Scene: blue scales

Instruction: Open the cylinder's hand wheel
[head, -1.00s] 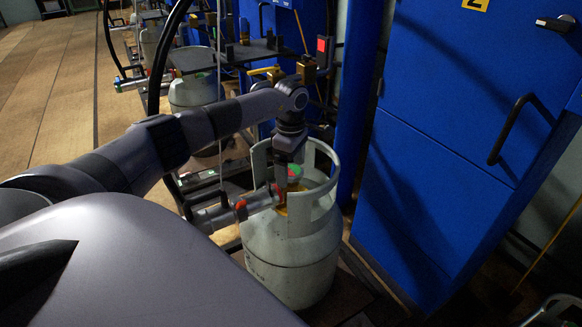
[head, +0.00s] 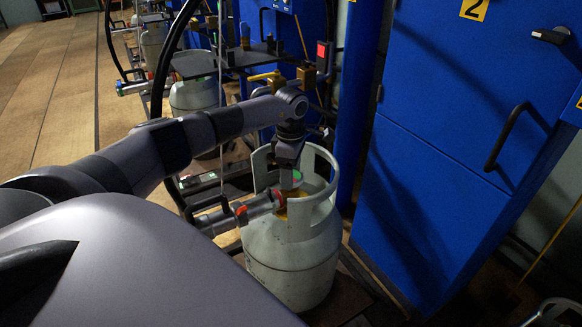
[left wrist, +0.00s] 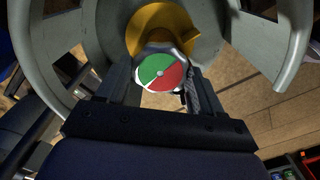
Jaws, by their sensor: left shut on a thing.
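The pale grey gas cylinder (head: 285,262) stands upright, with a raised collar around its top. Its hand wheel (left wrist: 162,73) has a round top face, part green and part red, in the left wrist view. In the head view only a little of the wheel's green (head: 297,175) shows inside the collar. My left gripper (head: 289,176) reaches down into the collar from above. In the left wrist view its fingers (left wrist: 161,82) lie on both sides of the wheel and are shut on it. A yellow-orange part (left wrist: 165,28) lies around the valve. My right gripper is not in view.
A hose coupling with a red ring (head: 241,212) joins the valve from the left. The collar (left wrist: 50,55) closely surrounds the gripper. A blue cabinet (head: 425,170) stands to the right. Another cylinder (head: 195,95) and a dark shelf stand behind.

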